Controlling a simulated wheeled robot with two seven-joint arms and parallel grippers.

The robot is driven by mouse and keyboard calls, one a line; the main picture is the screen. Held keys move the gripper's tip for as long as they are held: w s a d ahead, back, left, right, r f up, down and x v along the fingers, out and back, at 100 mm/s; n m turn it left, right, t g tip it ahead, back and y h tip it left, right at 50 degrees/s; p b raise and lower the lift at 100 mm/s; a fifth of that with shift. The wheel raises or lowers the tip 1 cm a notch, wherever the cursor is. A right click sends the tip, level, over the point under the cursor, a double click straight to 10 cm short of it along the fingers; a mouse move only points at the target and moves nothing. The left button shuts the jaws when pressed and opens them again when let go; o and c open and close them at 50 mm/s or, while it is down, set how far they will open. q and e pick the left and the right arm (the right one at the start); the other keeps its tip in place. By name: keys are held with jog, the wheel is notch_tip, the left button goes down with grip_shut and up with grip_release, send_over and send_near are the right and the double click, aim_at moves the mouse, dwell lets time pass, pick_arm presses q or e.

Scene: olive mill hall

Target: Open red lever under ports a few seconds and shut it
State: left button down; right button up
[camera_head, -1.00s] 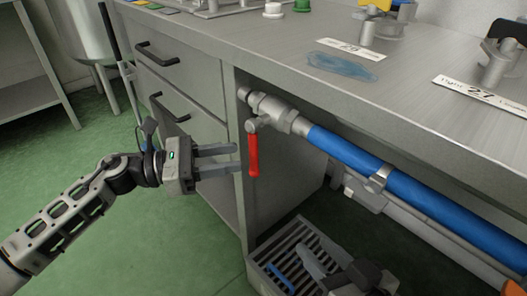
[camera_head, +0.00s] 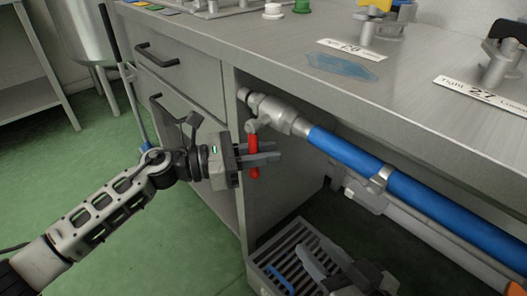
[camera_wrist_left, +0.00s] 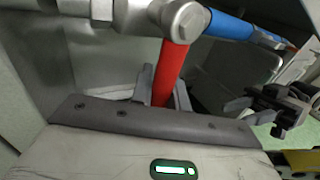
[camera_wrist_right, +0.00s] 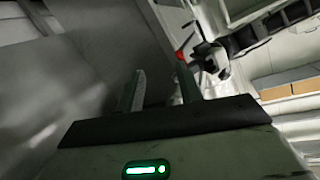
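The red lever (camera_head: 254,170) hangs down from a metal valve (camera_head: 270,115) under the bench edge, at the end of a blue pipe (camera_head: 345,150). My left gripper (camera_head: 268,154) is at the lever, one finger on either side. In the left wrist view the lever (camera_wrist_left: 170,72) runs down between the two fingers, which sit close against it and look shut on it. Its lower end is hidden behind the gripper. My right gripper (camera_wrist_right: 160,92) has its fingers apart with nothing between them. A small red part (camera_wrist_right: 180,56) shows beyond it.
The steel bench (camera_head: 250,40) carries number plates (camera_head: 352,48) and metal ports. Drawers (camera_head: 180,80) stand left of the valve. A slatted crate (camera_head: 262,272) with tools sits below.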

pick_arm(q)
jog(key=shift+s+d+r+n+t+h+b, duration=0.25)
jog(key=shift+s+d+n+t+h+b, duration=0.15)
jog(key=shift+n, duration=0.8)
jog(key=shift+s+d+r+n+t+h+b, duration=0.15)
jog(key=shift+s+d+r+n+t+h, duration=0.25)
jog(key=shift+n, duration=0.8)
jog(key=shift+s+d+r+n+t+h+b, duration=0.15)
jog(key=shift+s+d+n+t+h+b, duration=0.25)
jog(key=shift+n, duration=0.8)
jog(key=c, duration=1.4)
grip_release()
jog(key=shift+s, duration=0.1)
jog(key=shift+o, duration=0.2)
jog(key=v, duration=1.6)
jog(key=shift+p, duration=0.35)
